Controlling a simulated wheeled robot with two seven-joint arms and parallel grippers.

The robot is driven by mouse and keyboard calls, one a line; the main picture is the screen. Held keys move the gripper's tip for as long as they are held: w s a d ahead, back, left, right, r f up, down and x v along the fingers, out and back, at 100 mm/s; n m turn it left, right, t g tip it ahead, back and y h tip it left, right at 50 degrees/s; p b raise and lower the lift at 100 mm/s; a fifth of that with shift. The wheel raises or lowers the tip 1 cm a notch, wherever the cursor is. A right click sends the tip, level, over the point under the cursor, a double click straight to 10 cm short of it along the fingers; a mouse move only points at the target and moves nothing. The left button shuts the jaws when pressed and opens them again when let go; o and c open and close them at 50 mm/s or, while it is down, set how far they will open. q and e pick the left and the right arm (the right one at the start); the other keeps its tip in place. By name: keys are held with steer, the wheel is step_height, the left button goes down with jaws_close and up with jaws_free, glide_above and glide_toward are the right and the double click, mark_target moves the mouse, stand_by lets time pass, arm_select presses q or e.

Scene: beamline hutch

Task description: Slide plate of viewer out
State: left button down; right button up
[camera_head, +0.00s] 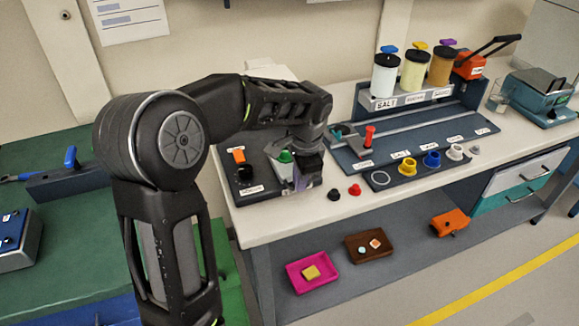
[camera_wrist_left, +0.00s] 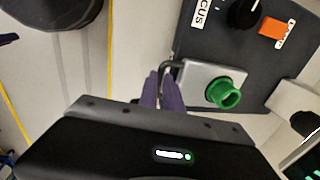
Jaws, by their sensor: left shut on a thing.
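The viewer (camera_head: 262,180) is a dark grey unit on the white bench. It carries a black focus knob (camera_wrist_left: 243,13) and an orange lamp switch (camera_wrist_left: 273,28). Its light grey plate (camera_wrist_left: 192,82) bears a green knob (camera_wrist_left: 226,92), which also shows in the head view (camera_head: 286,156). A thin dark bent handle (camera_wrist_left: 169,66) stands at the plate's edge. My left gripper (camera_wrist_left: 165,88) has its purple fingers shut on this handle; the fingertips hide part of it. In the head view my left gripper (camera_head: 305,182) is at the viewer's right side, partly hiding the plate. My right gripper is not in view.
Red and black knobs (camera_head: 354,189) lie on the bench close right of my left gripper. A dark rail unit (camera_head: 400,140) and labelled jars (camera_head: 413,70) stand farther right. A pink tray (camera_head: 300,285) and a brown tray (camera_head: 382,256) sit on the lower shelf.

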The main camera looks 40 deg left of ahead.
arm_select(q)
steer(key=shift+s+d, duration=0.55)
steer(key=shift+d, duration=0.3)
steer(key=c, duration=1.5)
jaws_free()
steer(key=shift+d, duration=0.1)
steer(key=shift+r, duration=0.1)
steer(key=r, duration=0.5)
steer(key=s+d+r, duration=0.1)
steer(key=r, duration=0.1)
steer(key=shift+r, duration=0.25)
